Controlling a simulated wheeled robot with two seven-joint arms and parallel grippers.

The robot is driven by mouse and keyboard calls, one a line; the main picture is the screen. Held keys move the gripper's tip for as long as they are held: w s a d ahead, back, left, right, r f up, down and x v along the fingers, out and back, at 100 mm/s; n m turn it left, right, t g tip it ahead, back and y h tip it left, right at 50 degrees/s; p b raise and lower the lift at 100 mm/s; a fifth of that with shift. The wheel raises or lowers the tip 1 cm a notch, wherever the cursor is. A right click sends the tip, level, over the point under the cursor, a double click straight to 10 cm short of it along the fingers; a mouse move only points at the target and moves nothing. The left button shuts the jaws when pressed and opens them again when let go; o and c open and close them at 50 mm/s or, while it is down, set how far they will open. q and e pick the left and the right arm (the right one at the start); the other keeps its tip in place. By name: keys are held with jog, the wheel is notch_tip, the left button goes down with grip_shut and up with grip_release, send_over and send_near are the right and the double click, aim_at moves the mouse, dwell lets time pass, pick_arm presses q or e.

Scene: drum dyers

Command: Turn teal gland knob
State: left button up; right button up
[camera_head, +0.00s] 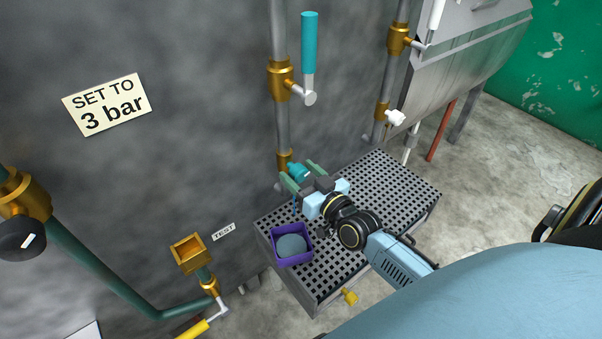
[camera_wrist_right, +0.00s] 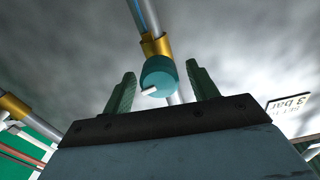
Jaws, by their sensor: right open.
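The teal gland knob (camera_head: 298,171) sits on a brass fitting (camera_head: 285,160) low on the vertical grey pipe. In the right wrist view the teal knob (camera_wrist_right: 159,76) is a round cylinder with a white mark on its face. My right gripper (camera_head: 301,178) is open, with its green fingers on either side of the knob. In the wrist view the fingertips (camera_wrist_right: 159,77) stand left and right of the knob, with a visible gap on both sides. My left gripper is not in view.
Above the knob is a teal-handled lever (camera_head: 309,45). A perforated grey bench (camera_head: 405,180) lies below, with a purple container (camera_head: 292,258) on it. A white knob (camera_head: 395,118) is on the neighbouring pipe. A brass funnel (camera_head: 190,252) and yellow lever (camera_head: 193,330) are at lower left.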

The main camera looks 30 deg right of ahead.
jog(key=c, duration=1)
jog(key=shift+m+p, duration=0.4)
jog(key=shift+m, duration=1.9)
jog(key=o, duration=1)
jog(key=s+d, duration=0.1)
jog(key=s, duration=1.2)
jog(key=shift+s, duration=0.15)
